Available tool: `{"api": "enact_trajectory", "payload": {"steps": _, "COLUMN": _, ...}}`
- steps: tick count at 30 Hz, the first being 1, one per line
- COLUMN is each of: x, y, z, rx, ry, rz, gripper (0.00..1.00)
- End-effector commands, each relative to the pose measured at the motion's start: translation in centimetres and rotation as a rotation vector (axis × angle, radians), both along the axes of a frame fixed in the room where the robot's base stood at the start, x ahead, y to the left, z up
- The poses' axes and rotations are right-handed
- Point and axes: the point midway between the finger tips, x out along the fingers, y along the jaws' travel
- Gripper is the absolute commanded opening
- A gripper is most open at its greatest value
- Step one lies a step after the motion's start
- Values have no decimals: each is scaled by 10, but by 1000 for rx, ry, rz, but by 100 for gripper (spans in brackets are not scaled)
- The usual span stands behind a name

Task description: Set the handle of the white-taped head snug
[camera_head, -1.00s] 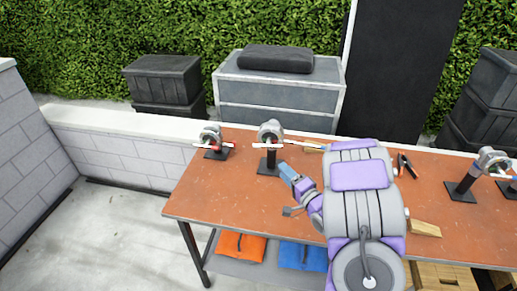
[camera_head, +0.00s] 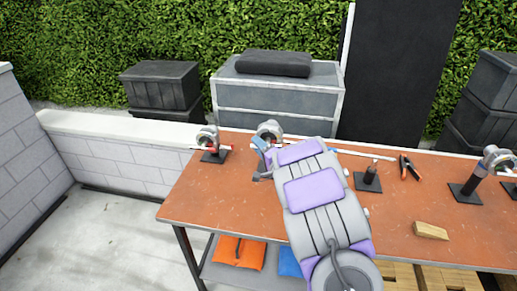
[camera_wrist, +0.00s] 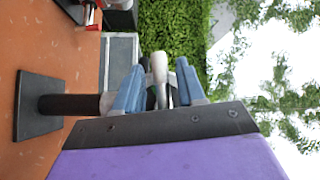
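My gripper (camera_head: 262,145) is at the middle head (camera_head: 269,130), a grey metal clamp-like piece at the back left of the table. My arm hides most of this head's stand and handle in the head view. In the wrist view, turned sideways, the two blue fingers of my gripper (camera_wrist: 160,84) stand apart on either side of a whitish rounded part (camera_wrist: 158,67). A gap seems to show beside it. A black post (camera_wrist: 72,104) on a square base (camera_wrist: 38,105) is left of the fingers. White tape cannot be made out clearly.
Another head (camera_head: 208,137) with a red-and-white bar stands left, and one (camera_head: 495,158) stands right. A short black post (camera_head: 371,174), a pale rod (camera_head: 365,154), pliers (camera_head: 408,167) and a wooden block (camera_head: 430,230) are on the orange-brown table (camera_head: 400,205).

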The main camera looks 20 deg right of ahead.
Motion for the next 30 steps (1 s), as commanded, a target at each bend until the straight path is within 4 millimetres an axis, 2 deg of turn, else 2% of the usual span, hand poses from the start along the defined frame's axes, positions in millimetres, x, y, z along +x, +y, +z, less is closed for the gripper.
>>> {"api": "enact_trajectory", "payload": {"steps": 10, "x": 3, "y": 1, "z": 0, "rx": 0, "ry": 0, "rz": 0, "gripper": 39}}
{"api": "enact_trajectory", "payload": {"steps": 22, "x": 3, "y": 1, "z": -1, "rx": 1, "ry": 2, "rz": 0, "gripper": 2}}
{"api": "enact_trajectory", "payload": {"steps": 30, "x": 3, "y": 1, "z": -2, "rx": -3, "ry": 8, "rz": 0, "gripper": 0}}
